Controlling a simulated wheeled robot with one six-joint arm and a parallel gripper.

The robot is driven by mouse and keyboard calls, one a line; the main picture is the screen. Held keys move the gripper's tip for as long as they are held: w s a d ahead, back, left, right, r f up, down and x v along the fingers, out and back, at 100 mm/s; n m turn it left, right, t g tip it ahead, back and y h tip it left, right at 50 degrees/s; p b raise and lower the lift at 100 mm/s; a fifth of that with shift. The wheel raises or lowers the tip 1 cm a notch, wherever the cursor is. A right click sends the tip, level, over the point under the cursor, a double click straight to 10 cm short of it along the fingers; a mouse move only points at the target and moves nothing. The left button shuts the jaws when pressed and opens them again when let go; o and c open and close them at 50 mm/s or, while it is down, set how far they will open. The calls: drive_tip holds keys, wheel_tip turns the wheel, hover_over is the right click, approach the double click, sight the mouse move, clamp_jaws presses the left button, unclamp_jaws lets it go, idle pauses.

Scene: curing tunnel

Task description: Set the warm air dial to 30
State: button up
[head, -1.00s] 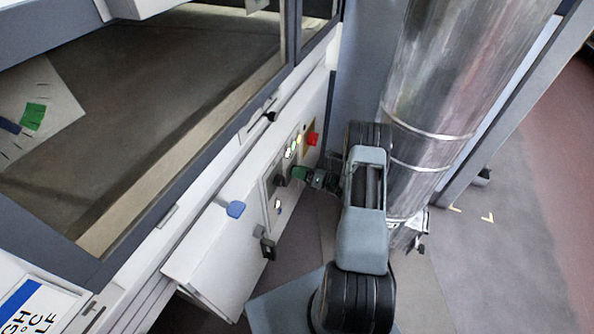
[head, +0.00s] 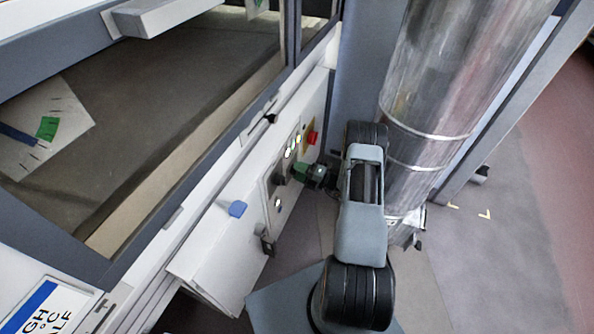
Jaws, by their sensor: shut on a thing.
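My gripper (head: 310,174) reaches left from my arm to the sloping control panel (head: 278,210). It is shut at the panel face, on what appears to be the warm air dial. A green part (head: 300,171) shows at the fingertips; I cannot tell whether it is the dial or part of the gripper. The dial's scale and number cannot be read. A dark knob (head: 279,180) sits just left of the fingertips. A white card (head: 70,110) with a green patch, a blue strip and black marks shows in the window at left; its reading is unclear.
Small lit lamps (head: 293,147) and a red button (head: 312,138) sit above the gripper. A large metal duct (head: 435,100) stands close right of my arm.

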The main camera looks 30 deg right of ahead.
drive_tip(key=shift+a+r+m, duration=0.1)
drive_tip(key=shift+a+m, duration=0.1)
drive_tip(key=shift+m, duration=0.9)
drive_tip(key=o, duration=0.7)
drive_tip(key=shift+a+r, duration=0.1)
drive_tip(key=shift+o, duration=1.1)
drive_tip(key=shift+d, duration=0.2)
drive_tip(key=shift+s+d, duration=0.1)
drive_tip(key=r+v, duration=0.1)
drive_tip(key=v, duration=1.2)
drive_tip(key=shift+s+f, duration=0.3)
drive_tip(key=shift+f, duration=0.1)
